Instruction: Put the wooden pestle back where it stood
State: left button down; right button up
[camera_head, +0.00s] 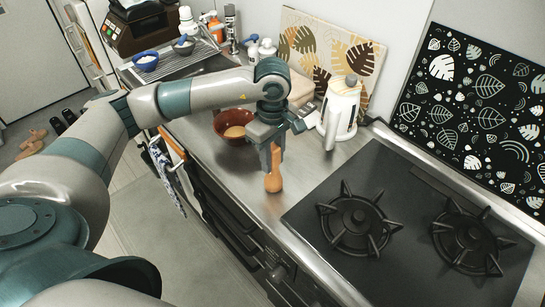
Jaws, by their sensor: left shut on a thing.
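The wooden pestle (273,181) is orange-brown and upright, its rounded lower end at or just above the steel counter (315,172). I cannot tell whether it touches the counter. My left gripper (271,156) is shut on the pestle's upper part and points down. The gripper hides the top of the pestle. My right gripper is not in view.
A white kettle (341,108) stands to the right. The black gas stove (400,270) is at the right front. Counter between pestle and stove is bare.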

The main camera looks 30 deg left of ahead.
aim_at(273, 145)
pick_arm(q)
jog(key=c, duration=1.4)
grip_release()
jog(key=shift+f, duration=0.15)
jog(key=shift+o, duration=0.2)
jog(key=shift+w, duration=0.1)
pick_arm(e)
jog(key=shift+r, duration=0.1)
